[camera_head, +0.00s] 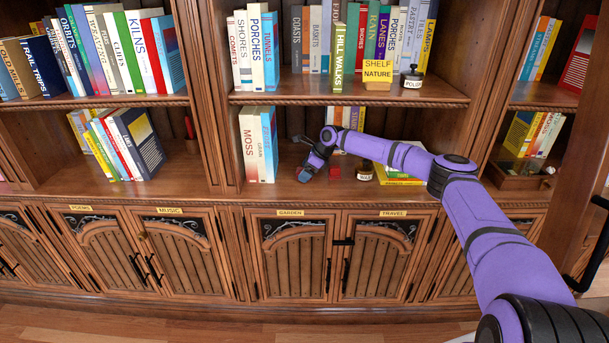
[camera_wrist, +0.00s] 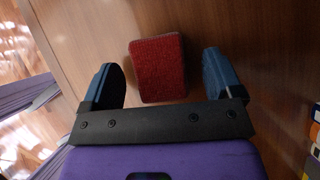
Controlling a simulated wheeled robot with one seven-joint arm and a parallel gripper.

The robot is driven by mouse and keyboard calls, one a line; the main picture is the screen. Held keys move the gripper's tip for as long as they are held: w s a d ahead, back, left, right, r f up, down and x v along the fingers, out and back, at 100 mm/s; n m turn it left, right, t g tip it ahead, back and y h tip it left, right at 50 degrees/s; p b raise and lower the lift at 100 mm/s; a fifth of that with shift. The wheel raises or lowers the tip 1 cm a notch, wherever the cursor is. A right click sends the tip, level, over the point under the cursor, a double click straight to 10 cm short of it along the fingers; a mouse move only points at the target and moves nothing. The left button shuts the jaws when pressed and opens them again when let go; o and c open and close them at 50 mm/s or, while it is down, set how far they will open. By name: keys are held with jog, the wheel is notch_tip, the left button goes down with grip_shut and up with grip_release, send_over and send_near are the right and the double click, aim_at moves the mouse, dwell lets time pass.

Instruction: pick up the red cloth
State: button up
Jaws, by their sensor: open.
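The red cloth (camera_wrist: 158,68) is a small, thick rectangular pad with a rough surface, lying on the brown wooden shelf in the wrist view. My gripper (camera_wrist: 158,62) is open and empty. Its two blue fingers stand on either side of the cloth, with a gap on each side. The cloth's near end lies close to the dark palm bar; I cannot tell the height gap. In the head view my gripper (camera_head: 307,172) points down at the lower middle shelf. A small red patch shows just right of it; I cannot tell if it is the cloth.
Upright books (camera_head: 258,145) stand left of my gripper. A small dark jar (camera_head: 365,170) and flat stacked books (camera_head: 398,176) are to the right. The upper shelf (camera_head: 300,98) is above my forearm. In the wrist view the wooden floor (camera_wrist: 40,60) shows past the shelf edge.

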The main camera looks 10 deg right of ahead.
jog(key=shift+f, duration=0.1)
jog(key=c, duration=1)
jog(key=shift+c, duration=0.2)
